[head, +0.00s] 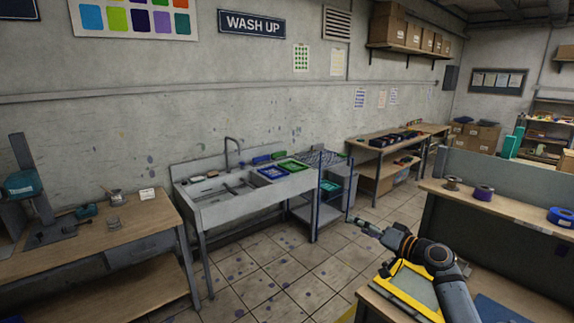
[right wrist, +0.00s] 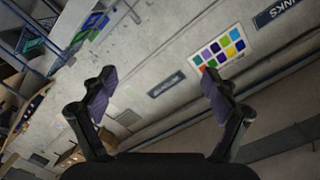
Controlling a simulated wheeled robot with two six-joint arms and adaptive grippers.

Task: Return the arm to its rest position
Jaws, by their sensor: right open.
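My right arm comes in at the lower right of the head view, above the front right table. Its gripper (head: 368,228) points left, toward the room. In the right wrist view the right gripper (right wrist: 158,88) has its two dark fingers spread wide, with nothing between them. Behind the fingers that view shows the wall and a colour chart (right wrist: 218,47), tilted. My left gripper is not in the head view.
A yellow-edged frame (head: 412,290) lies on the front right table below my right arm. A steel sink (head: 205,213) stands along the wall. A wooden workbench (head: 75,245) is at left. Spools, one of them purple (head: 483,193), stand on the right ledge. The tiled floor (head: 275,270) between is clear.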

